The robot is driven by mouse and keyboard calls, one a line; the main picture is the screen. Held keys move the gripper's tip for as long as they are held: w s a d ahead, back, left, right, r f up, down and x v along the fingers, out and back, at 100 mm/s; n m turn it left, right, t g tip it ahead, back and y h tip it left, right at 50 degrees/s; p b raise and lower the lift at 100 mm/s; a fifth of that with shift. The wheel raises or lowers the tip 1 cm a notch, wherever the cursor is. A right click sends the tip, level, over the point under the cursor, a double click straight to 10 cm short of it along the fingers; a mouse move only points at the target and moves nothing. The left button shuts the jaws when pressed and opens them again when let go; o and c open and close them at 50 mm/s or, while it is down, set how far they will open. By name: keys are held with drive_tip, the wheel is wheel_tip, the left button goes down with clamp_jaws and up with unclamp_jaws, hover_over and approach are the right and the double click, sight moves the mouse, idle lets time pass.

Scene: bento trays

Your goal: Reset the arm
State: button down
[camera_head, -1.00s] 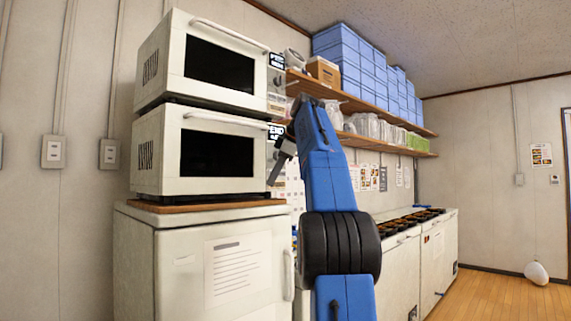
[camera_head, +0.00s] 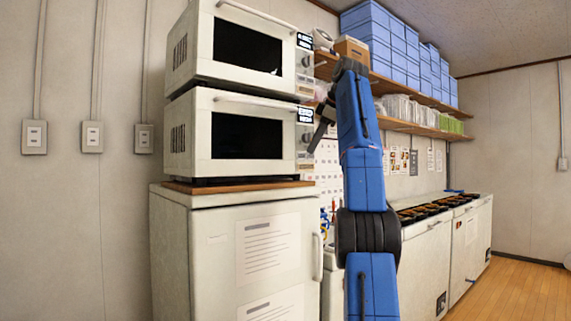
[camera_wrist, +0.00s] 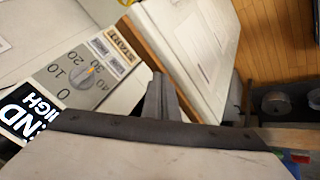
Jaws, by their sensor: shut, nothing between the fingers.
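My blue arm rises in front of the room in the head view. My gripper (camera_head: 317,140) is the dark part at its upper end, pointing down and left beside the right edge of the lower microwave (camera_head: 245,138). In the wrist view the grey fingers of my gripper (camera_wrist: 160,98) are together and hold nothing. The microwave's control panel with its dial (camera_wrist: 85,75) fills the left of that view. Whether the gripper touches the microwave cannot be told.
An upper microwave (camera_head: 250,48) stands on the lower one, above a white cabinet (camera_head: 200,250). Wooden shelves (camera_head: 420,128) with blue bins (camera_head: 395,45) run behind my arm. White counters (camera_head: 425,262) with bento trays (camera_head: 440,208) stand right. Wooden floor (camera_head: 520,295) is clear.

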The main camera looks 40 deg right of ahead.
drive_tip(key=a+f+m, duration=0.3)
drive_tip(key=a, duration=0.8)
drive_tip(key=s+a+f+m+g, duration=0.1)
drive_tip(key=s+a+f+m, duration=0.3)
drive_tip(key=a+f, duration=0.8)
drive_tip(key=s+a+f+m, duration=0.1)
drive_tip(key=s+a+f, duration=0.3)
drive_tip(key=s+f, duration=0.5)
drive_tip(key=s+a+f+m+g, duration=0.1)
drive_tip(key=s+a+f, duration=0.4)
drive_tip(key=f, duration=1.3)
drive_tip(key=s+a+f, duration=0.4)
drive_tip(key=s+f, duration=0.8)
drive_tip(key=f, duration=0.1)
drive_tip(key=shift+s+a+f+m+h, duration=0.3)
drive_tip(key=shift+m, duration=0.1)
